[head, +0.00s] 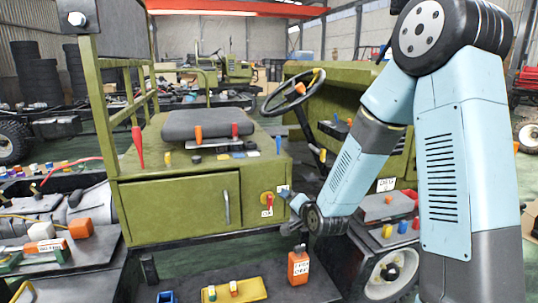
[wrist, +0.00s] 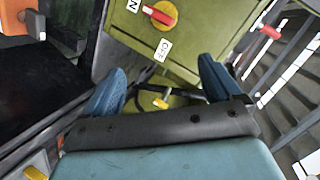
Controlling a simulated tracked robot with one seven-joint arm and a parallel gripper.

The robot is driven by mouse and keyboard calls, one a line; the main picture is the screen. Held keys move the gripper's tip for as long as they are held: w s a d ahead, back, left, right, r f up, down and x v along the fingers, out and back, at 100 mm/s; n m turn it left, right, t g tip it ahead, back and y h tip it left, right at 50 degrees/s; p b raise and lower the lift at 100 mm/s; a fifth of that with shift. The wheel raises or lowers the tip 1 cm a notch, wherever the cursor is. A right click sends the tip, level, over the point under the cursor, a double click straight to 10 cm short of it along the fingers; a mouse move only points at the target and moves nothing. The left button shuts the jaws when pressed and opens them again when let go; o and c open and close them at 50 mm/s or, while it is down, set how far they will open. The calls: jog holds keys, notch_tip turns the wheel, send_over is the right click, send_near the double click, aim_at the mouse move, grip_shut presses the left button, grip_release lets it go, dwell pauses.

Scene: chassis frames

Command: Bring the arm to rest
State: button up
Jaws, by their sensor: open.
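My arm, light blue with dark joints, reaches down from the upper right in the head view. My gripper (head: 289,211) is beside the right front edge of the green cabinet (head: 180,207). In the wrist view my gripper (wrist: 160,82) is open, its two blue fingers wide apart with nothing held between them. A yellow rotary switch (wrist: 160,13) with a red handle is on the green panel just beyond the fingers. An OFF label (wrist: 163,50) is beside it, and another label is partly cut off. The switch also shows in the head view (head: 267,199), apart from the fingers.
An orange bottle (head: 298,266) and a yellow tray (head: 234,291) are on the low dark platform below. Cables hang beyond the fingers.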

jog(key=s+d+r+n+g+h, duration=0.25)
jog(key=s+d+r, duration=0.35)
jog(key=s+r, duration=0.35)
jog(key=s+d+r+n+g+h, duration=0.2)
jog(key=s+d+r+n+g, duration=0.1)
jog(key=s+d+r, duration=0.65)
jog(key=s+r+n+g, duration=0.1)
jog(key=s+g, duration=0.1)
jog(key=s, duration=1.2)
jog(key=shift+n, duration=0.35)
